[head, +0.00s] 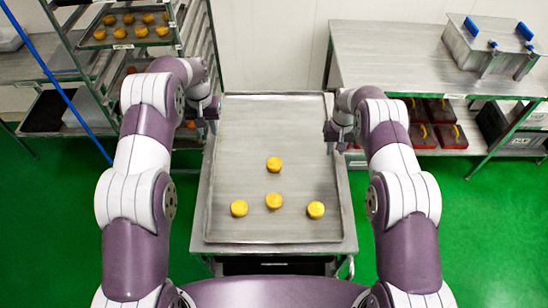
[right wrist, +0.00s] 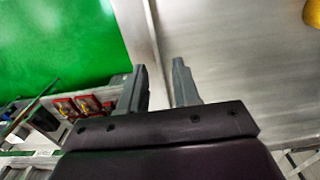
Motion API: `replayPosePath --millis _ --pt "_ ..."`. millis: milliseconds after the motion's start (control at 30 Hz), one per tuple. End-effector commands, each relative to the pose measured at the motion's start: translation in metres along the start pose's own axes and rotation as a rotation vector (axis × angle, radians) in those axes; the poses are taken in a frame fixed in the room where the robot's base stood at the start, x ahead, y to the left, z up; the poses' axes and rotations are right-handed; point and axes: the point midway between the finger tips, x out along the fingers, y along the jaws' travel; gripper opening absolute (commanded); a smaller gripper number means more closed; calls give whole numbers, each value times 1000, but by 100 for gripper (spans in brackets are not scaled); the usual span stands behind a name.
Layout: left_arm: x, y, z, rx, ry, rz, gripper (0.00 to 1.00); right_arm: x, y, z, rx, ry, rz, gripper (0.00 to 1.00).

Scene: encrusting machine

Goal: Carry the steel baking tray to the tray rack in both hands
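The steel baking tray (head: 240,150) lies flat on a steel stand (head: 350,235) in front of me in the head view. Several yellow round pastries (head: 273,201) sit on its near half. My left gripper (head: 212,111) is at the tray's far left edge; its fingers are too small to read. My right gripper (head: 332,133) is at the right edge. In the right wrist view its two fingers (right wrist: 160,85) stand apart, with the tray's rim (right wrist: 153,40) running between them. The tray rack (head: 188,60) stands at the far left.
The rack holds a tray of pastries (head: 128,32) on an upper level. A steel table (head: 390,60) at the right back bears a metal box with blue handles (head: 490,45); red bins (head: 440,112) sit below. Green floor (head: 490,215) is clear on both sides.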

Motion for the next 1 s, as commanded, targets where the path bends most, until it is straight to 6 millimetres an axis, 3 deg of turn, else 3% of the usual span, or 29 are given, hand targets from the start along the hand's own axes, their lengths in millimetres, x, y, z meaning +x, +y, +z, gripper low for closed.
replayPosePath --millis 200,400,1000 --pt "0 0 0 0 0 0 32 -60 0 0 0 4 0 32" --pt "0 0 0 0 0 0 32 -94 0 0 0 3 0 32" --pt "0 0 -1 -1 5 0 32 -100 0 0 1 5 0 32"
